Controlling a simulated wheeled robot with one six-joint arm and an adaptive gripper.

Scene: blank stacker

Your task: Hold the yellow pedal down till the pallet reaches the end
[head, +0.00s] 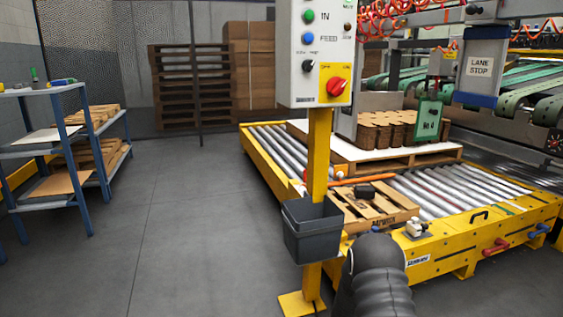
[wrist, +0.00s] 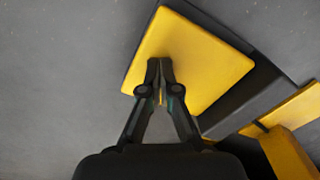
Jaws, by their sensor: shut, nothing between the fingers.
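The yellow pedal (wrist: 205,65) is a square plate with rounded corners low over the grey floor in the wrist view. My gripper (wrist: 160,64) is shut and empty, its fingertips over the pedal's left-middle part. Whether they touch or press it I cannot tell. I cannot make out the pedal or my gripper in the head view, where my dark arm fills the bottom. A wooden pallet (head: 400,164) with a white sheet and stacked brown cardboard blanks (head: 385,130) sits on the roller conveyor (head: 440,195). A smaller pallet-like wooden frame (head: 372,212) lies nearer.
A yellow post (head: 318,160) carries a control box (head: 318,55) and a grey bin (head: 311,230). The conveyor's yellow side frame (head: 440,255) has red and blue handles. A blue shelf rack (head: 75,150) stands at left. The floor between is clear.

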